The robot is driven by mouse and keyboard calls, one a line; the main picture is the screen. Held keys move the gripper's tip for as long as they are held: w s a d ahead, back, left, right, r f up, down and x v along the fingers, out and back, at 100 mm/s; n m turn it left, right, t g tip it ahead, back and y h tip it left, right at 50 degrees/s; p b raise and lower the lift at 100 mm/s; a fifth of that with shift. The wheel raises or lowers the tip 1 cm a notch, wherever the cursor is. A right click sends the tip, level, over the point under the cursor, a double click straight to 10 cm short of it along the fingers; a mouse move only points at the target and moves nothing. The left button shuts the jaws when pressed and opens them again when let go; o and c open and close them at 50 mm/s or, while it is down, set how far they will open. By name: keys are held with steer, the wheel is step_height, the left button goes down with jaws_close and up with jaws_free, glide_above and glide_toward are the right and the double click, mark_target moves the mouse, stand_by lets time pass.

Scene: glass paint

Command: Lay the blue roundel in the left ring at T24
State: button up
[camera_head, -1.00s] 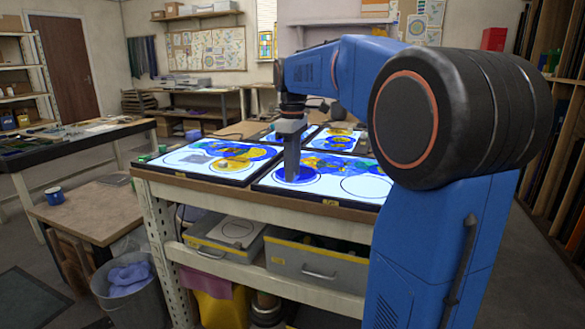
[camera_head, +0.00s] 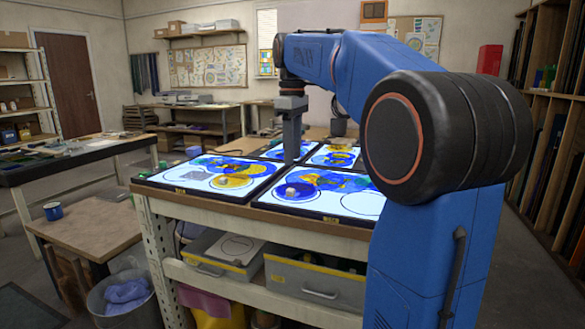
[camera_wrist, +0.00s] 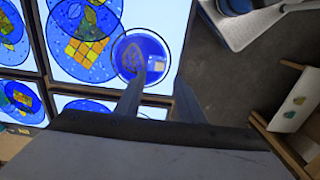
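The blue roundel (camera_head: 287,195), with a small pale knob, lies flat on the front right light panel (camera_head: 330,211), at its left ring. My gripper (camera_head: 290,160) is raised above the panel, apart from the roundel. In the wrist view my gripper (camera_wrist: 157,92) has its two fingers apart with nothing held. The panel tags are too small to read.
The front left panel (camera_head: 171,180) carries a ring with a yellowish disc (camera_head: 233,181) and painted circles. Two more lit panels stand behind. A side bench with a blue mug (camera_head: 53,211) is at the left.

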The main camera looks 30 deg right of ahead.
steer(key=shift+r, duration=1.1)
steer(key=s+a+f+m+t, duration=0.2)
steer(key=s+a+f, duration=0.4)
steer(key=s+f, duration=0.7)
steer(key=s+a+f+m+t, duration=0.2)
steer(key=s+a+f+m, duration=0.3)
steer(key=s+f, duration=0.9)
step_height(320, 180, down, 3)
steer(key=shift+a+r+m+t, duration=0.15)
steer(key=shift+a+m+t, duration=0.2)
steer(key=shift+a, duration=0.35)
